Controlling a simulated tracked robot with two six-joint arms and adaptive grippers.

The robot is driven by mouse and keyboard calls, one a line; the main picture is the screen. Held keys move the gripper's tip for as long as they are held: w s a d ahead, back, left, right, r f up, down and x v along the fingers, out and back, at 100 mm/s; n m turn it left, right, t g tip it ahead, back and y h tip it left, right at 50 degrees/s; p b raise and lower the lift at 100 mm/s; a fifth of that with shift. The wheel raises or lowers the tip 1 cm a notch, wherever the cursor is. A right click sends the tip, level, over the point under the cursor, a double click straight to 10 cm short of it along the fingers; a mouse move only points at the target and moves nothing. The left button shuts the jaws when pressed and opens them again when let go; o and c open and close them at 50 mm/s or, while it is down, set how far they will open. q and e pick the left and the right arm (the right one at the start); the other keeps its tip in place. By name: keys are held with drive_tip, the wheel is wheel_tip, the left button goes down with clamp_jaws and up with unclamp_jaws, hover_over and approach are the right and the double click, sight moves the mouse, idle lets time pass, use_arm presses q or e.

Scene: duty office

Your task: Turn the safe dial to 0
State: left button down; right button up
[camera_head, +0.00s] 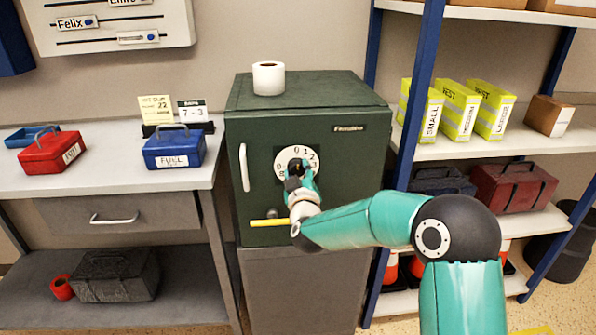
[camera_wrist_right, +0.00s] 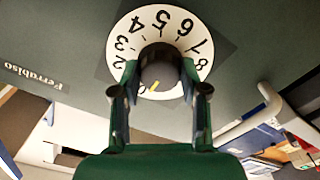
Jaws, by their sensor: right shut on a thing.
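The safe (camera_head: 350,150) is a dark green box on a grey stand. Its white dial (camera_head: 283,156) faces me, with 0 near the top. My right gripper (camera_head: 297,171) is shut on the dark dial knob. In the right wrist view the dial (camera_wrist_right: 128,30) appears upside down, with 2 to 8 readable. My right gripper's fingers (camera_wrist_right: 160,88) sit on either side of the knob (camera_wrist_right: 158,62). The knob's yellow mark (camera_wrist_right: 155,86) points toward the bottom of that picture, slightly left; the numeral there is hidden. My left gripper is not in view.
A pale handle (camera_head: 244,167) is left of the dial, and a yellow-ended lever (camera_head: 268,222) is below it. A white roll (camera_head: 268,78) stands on the safe. A desk (camera_head: 105,184) with red and blue boxes is left; shelves (camera_head: 475,150) stand right.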

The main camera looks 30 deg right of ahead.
drive_tip(key=shift+a+f, duration=0.1)
drive_tip(key=shift+f, duration=0.05)
drive_tip(key=o, duration=1.1)
drive_tip(key=shift+o, duration=0.2)
drive_tip(key=shift+s+a, duration=0.1)
drive_tip(key=shift+s, duration=0.15)
drive_tip(key=v, duration=1.1)
drive_tip(key=shift+s, duration=0.2)
